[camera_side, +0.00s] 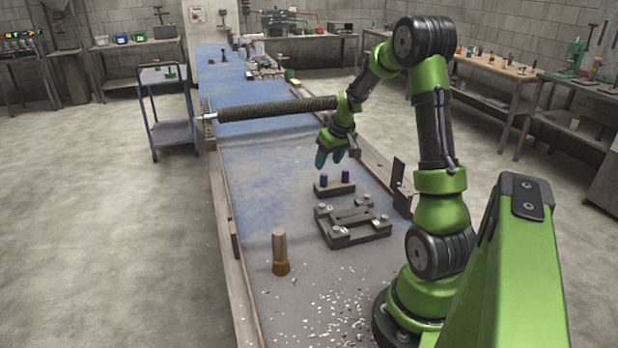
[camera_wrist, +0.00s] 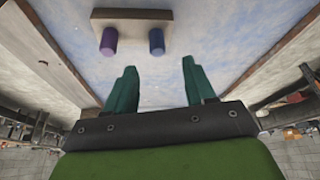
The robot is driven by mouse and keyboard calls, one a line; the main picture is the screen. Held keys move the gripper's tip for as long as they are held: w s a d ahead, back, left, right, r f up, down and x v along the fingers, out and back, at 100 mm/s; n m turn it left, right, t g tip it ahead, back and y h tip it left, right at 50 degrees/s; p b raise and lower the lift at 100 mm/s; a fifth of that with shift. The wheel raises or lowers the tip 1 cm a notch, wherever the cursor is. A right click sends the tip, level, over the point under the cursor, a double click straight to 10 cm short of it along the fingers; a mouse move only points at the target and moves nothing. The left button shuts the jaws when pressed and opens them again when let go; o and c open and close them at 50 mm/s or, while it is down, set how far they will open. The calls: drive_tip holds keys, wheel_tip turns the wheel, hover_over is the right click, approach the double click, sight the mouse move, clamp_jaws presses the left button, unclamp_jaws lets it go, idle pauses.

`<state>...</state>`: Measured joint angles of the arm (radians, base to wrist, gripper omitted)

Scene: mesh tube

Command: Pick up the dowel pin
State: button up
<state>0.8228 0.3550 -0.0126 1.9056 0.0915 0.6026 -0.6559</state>
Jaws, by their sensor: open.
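Two short upright pins stand in a small dark block (camera_side: 335,189), which also shows in the wrist view (camera_wrist: 130,15). In the side view both look dark blue, one left (camera_side: 323,181) and one right (camera_side: 345,176). In the wrist view one is purple (camera_wrist: 109,42) and one blue (camera_wrist: 156,42). I cannot tell which is the dowel pin. My gripper (camera_side: 329,161) is open and empty, pointing down above and a little behind the block. Its teal fingers show apart in the wrist view (camera_wrist: 160,66), short of the pins in the picture and not touching them.
A dark clamping fixture (camera_side: 353,223) sits in front of the block. A cylinder with a brass-coloured base (camera_side: 280,252) stands at the front left. Pale chips (camera_side: 335,305) litter the front. A long dark mesh tube (camera_side: 275,109) spans the blue bench (camera_side: 255,165) behind my gripper.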

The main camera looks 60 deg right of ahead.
sight(324, 174)
drive_tip(key=shift+x, duration=3.6)
drive_tip(key=shift+s+d, duration=0.1)
drive_tip(key=shift+d, duration=0.05)
drive_tip(key=shift+c, duration=0.3)
clamp_jaws()
